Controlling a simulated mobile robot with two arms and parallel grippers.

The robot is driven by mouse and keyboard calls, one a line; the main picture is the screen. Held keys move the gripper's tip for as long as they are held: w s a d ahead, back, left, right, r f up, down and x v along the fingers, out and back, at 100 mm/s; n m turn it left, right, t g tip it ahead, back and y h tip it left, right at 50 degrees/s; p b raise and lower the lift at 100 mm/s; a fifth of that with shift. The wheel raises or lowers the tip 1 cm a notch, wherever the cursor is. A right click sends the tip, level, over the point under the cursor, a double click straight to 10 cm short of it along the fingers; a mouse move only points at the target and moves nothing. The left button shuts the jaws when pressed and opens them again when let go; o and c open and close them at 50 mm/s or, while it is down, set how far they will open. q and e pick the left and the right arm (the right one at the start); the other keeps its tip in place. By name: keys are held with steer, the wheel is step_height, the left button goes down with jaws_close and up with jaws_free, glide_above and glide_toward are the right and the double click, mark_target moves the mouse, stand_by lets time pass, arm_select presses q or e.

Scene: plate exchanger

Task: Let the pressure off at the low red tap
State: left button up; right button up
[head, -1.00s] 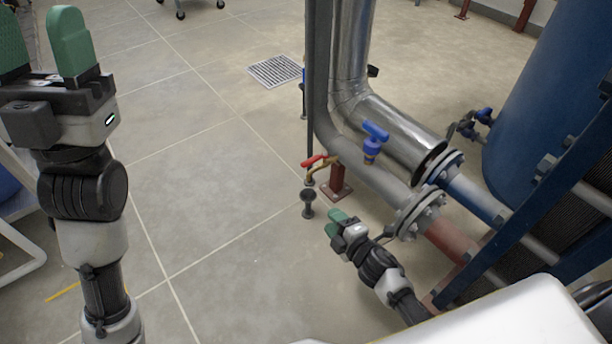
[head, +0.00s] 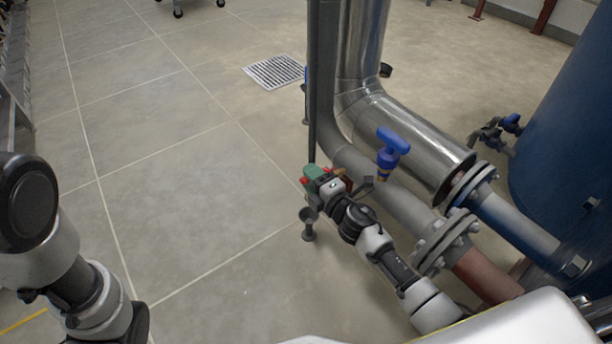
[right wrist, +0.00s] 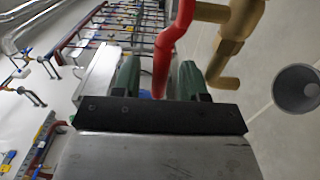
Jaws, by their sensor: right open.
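The low red tap has a red lever (right wrist: 176,32) on a brass body (right wrist: 237,30). In the head view only bits of its red lever (head: 304,181) show around my right gripper (head: 316,174). In the right wrist view my right gripper (right wrist: 159,66) is open, with a green finger on each side of the lever. The lever passes between the fingers; I cannot tell whether either finger touches it. My left arm shows at the left edge of the head view, but its gripper is out of the picture.
A grey funnel (head: 308,216) stands below the tap; it also shows in the right wrist view (right wrist: 297,90). A blue-handled valve (head: 391,146) sits on the grey pipe just right of my right arm. A floor grate (head: 274,72) lies behind. The floor at left is clear.

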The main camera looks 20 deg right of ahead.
steer(key=shift+x, duration=1.3)
jaws_close()
